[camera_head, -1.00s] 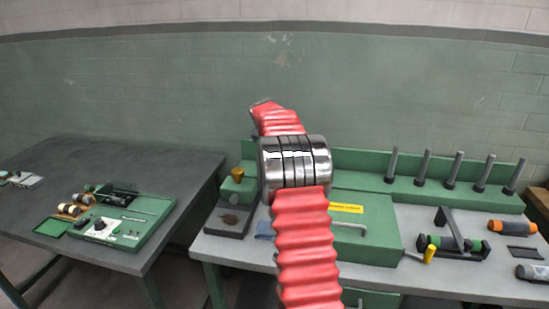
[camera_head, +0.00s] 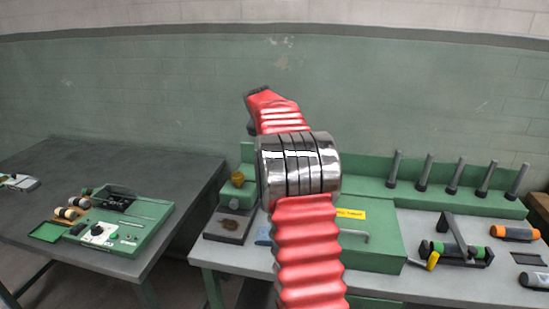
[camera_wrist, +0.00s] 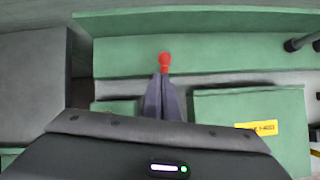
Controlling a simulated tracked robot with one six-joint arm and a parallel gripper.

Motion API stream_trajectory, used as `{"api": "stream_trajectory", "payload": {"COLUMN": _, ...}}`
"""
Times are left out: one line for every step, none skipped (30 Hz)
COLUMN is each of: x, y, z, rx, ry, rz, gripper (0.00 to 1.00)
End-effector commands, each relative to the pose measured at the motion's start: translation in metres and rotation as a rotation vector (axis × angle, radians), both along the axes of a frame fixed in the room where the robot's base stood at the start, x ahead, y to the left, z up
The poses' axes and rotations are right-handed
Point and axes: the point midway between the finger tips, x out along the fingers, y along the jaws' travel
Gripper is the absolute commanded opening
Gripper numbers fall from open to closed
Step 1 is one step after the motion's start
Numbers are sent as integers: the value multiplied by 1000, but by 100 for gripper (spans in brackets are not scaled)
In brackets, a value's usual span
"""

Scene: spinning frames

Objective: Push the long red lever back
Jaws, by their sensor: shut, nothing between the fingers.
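A small red knob on a short red stem, likely the end of the long red lever (camera_wrist: 165,62), shows in the wrist view against a green surface. The rest of the lever is hidden below the fingers. My gripper (camera_wrist: 162,82) is shut and empty, with its dark fingertips pointing at the red stem. The tips appear right at the stem, but I cannot tell whether they touch it. In the head view my red-sleeved arm covers this area, and neither the lever nor the fingers can be made out.
A green box (camera_head: 373,240) with a yellow label (camera_head: 350,213) stands on the bench, right of my arm. Several grey pegs (camera_head: 425,172) line the back ledge. Another table (camera_head: 150,165) stands farther left.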

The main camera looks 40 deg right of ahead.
Motion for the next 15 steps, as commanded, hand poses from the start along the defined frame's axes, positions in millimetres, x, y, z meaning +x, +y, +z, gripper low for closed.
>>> {"api": "stream_trajectory", "payload": {"x": 2, "y": -1, "z": 5, "rx": 0, "ry": 0, "rz": -1, "gripper": 0}}
{"api": "stream_trajectory", "payload": {"x": 3, "y": -2, "z": 9, "rx": 1, "ry": -2, "rz": -1, "gripper": 0}}
{"api": "stream_trajectory", "payload": {"x": 4, "y": -3, "z": 14, "rx": 1, "ry": -2, "rz": -1, "gripper": 0}}
{"api": "stream_trajectory", "payload": {"x": 5, "y": -4, "z": 17, "rx": 1, "ry": -2, "rz": -1, "gripper": 0}}
{"api": "stream_trajectory", "payload": {"x": 6, "y": -4, "z": 20, "rx": 1, "ry": -1, "rz": 0, "gripper": 0}}
{"api": "stream_trajectory", "payload": {"x": 7, "y": -5, "z": 25, "rx": 0, "ry": -2, "rz": 1, "gripper": 0}}
{"api": "stream_trajectory", "payload": {"x": 8, "y": -5, "z": 28, "rx": 0, "ry": -1, "rz": 1, "gripper": 0}}
{"api": "stream_trajectory", "payload": {"x": 9, "y": -6, "z": 31, "rx": 0, "ry": -2, "rz": 1, "gripper": 0}}
{"api": "stream_trajectory", "payload": {"x": 10, "y": -7, "z": 35, "rx": 1, "ry": -2, "rz": 1, "gripper": 0}}
{"api": "stream_trajectory", "payload": {"x": 10, "y": -7, "z": 38, "rx": 0, "ry": -1, "rz": 1, "gripper": 0}}
{"api": "stream_trajectory", "payload": {"x": 11, "y": -8, "z": 41, "rx": 1, "ry": -2, "rz": 1, "gripper": 0}}
{"api": "stream_trajectory", "payload": {"x": 12, "y": -9, "z": 45, "rx": 0, "ry": -1, "rz": 1, "gripper": 0}}
{"api": "stream_trajectory", "payload": {"x": 13, "y": -9, "z": 47, "rx": 1, "ry": 0, "rz": 1, "gripper": 0}}
{"api": "stream_trajectory", "payload": {"x": 13, "y": -10, "z": 50, "rx": 0, "ry": 0, "rz": 1, "gripper": 0}}
{"api": "stream_trajectory", "payload": {"x": 14, "y": -11, "z": 53, "rx": 0, "ry": -1, "rz": 2, "gripper": 0}}
